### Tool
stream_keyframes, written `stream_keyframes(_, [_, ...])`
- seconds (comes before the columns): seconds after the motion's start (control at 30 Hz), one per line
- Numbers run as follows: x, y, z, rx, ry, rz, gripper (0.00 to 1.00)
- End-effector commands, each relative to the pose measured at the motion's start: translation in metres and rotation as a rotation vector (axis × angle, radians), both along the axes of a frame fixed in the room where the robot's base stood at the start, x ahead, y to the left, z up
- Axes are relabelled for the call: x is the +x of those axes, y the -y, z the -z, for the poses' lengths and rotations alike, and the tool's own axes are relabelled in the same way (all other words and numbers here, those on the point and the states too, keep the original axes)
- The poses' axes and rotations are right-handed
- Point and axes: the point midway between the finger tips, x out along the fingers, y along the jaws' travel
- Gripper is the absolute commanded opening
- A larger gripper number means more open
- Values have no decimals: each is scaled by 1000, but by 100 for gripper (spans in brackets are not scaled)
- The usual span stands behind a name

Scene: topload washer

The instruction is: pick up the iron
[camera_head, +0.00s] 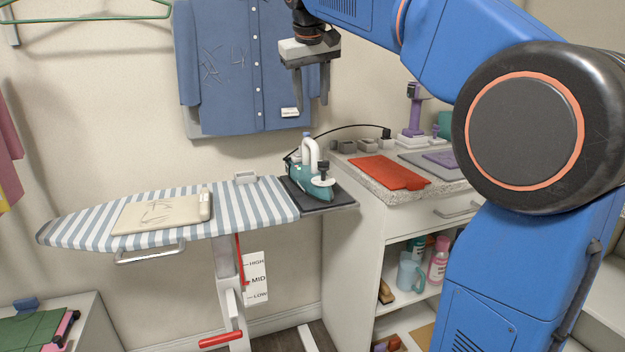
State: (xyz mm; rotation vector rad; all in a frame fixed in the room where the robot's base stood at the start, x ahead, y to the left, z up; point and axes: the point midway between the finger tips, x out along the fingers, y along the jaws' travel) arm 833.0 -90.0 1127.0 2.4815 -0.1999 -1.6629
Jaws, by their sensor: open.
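The gap in depth is hard to tell.
A folded beige cloth (150,214) lies on the board's left half, and a small grey block (245,177) sits near its back edge. A blue shirt (232,60) hangs behind.

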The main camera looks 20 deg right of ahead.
Motion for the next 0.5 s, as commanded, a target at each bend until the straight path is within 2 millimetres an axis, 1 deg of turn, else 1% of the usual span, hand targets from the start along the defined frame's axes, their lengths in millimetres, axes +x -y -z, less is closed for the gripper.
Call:
stream_keyframes(0.03, [3, 2, 9, 0, -3, 1, 42])
stream_keyframes(0.1, [8, 4, 21, 0, -3, 1, 42])
stream_keyframes(0.4, [27, 14, 69, 1, -3, 0, 42])
stream_keyframes(0.5, [33, 17, 81, 1, -2, 0, 42])
